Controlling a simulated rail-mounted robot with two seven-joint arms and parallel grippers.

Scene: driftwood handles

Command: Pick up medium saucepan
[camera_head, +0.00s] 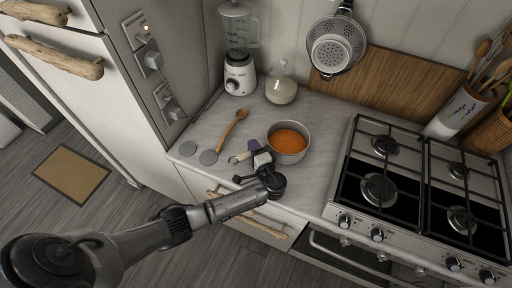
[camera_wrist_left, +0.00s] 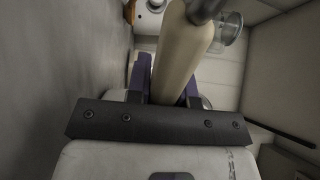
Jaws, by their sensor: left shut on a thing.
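The medium saucepan (camera_head: 288,155), a grey metal pan with orange soup in it, is upright at the front of the counter, left of the stove. I cannot tell whether it touches the counter. My left gripper (camera_head: 250,151) is at the pan's left side. In the left wrist view, its purple fingers (camera_wrist_left: 168,78) are shut on the cream-coloured handle (camera_wrist_left: 188,40), one finger on each side. The handle's end also shows in the head view (camera_head: 239,157). My wrist hides part of the pan's near side. My right gripper is not in view.
The gas stove (camera_head: 400,190) is close on the right. Some counter right of the pan is clear.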

